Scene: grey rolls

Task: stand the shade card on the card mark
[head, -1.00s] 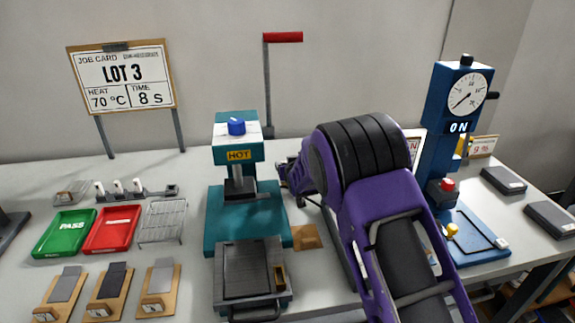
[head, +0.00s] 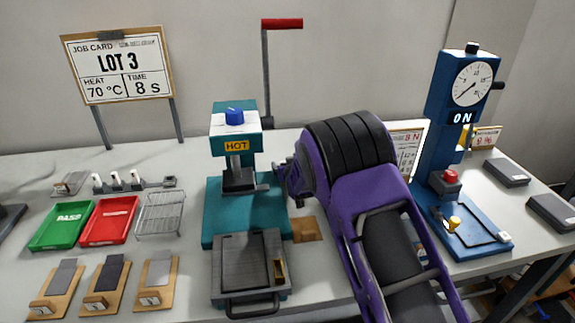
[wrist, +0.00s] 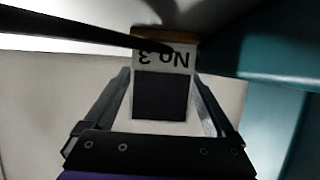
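The shade card (wrist: 161,92) is in the wrist view: white, with a dark square and "No 3" upside down. It sits between the two fingers of my gripper (wrist: 164,78), which meet its side edges, so my gripper appears shut on it. In the head view my gripper (head: 284,180) is by the right side of the teal press, partly hidden by my purple arm; the card cannot be made out there. A tan patch (head: 306,229) lies on the table right of the press; I cannot tell if it is the card mark.
The teal press (head: 225,215) with a "HOT" sign stands close to my gripper. A blue gauge stand (head: 445,110) is at the right. Green (head: 62,228) and red (head: 110,221) trays, a wire rack (head: 161,215) and several wooden sample boards (head: 107,285) lie left.

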